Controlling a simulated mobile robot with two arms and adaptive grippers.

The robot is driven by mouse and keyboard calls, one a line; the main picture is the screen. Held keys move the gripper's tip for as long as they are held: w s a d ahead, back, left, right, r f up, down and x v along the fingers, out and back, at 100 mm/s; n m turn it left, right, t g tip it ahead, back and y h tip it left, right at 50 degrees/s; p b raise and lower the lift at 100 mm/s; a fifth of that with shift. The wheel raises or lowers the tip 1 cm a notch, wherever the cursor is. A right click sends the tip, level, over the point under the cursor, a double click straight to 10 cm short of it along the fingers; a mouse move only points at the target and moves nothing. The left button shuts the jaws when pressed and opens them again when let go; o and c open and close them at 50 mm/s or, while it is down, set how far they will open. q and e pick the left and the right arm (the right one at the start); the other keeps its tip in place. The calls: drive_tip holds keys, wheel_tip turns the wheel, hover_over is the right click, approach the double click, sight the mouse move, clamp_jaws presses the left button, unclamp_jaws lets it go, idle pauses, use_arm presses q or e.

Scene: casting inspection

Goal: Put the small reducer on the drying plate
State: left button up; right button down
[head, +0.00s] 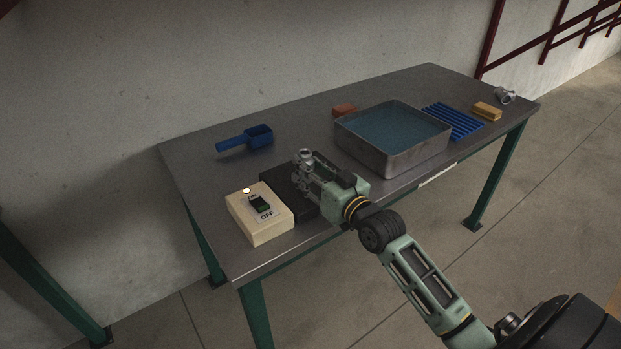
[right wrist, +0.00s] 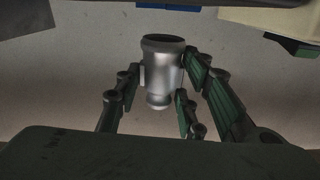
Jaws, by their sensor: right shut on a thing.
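My right gripper (head: 304,172) is shut on the small reducer (head: 305,156), a shiny grey metal fitting with a wider rim. In the right wrist view the reducer (right wrist: 163,72) sits between the gripper's fingers (right wrist: 162,88), wide rim toward the top of the picture. In the head view they appear over the drying plate (head: 282,187), a flat black slab next to the switch box; my gripper hides part of it. The gap between reducer and plate is hard to judge. My left gripper is not in view.
A cream switch box (head: 262,224) with a lit lamp stands left of the plate. A metal tank of liquid (head: 405,160) stands on the right. A blue scoop (head: 245,140), red block (head: 344,110), blue rack (head: 453,121), yellow block (head: 487,111) and another metal fitting (head: 505,96) lie around.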

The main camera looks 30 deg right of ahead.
wheel_tip(320, 180, down, 3)
drive_tip(key=shift+d+f, duration=0.1)
drive_tip(key=c, duration=1.2)
unclamp_jaws()
drive_tip(key=s, duration=0.8)
drive_tip(key=s+d, duration=0.1)
drive_tip(key=s, duration=0.3)
drive_tip(key=shift+b, duration=0.4)
drive_tip(key=shift+a, duration=0.15)
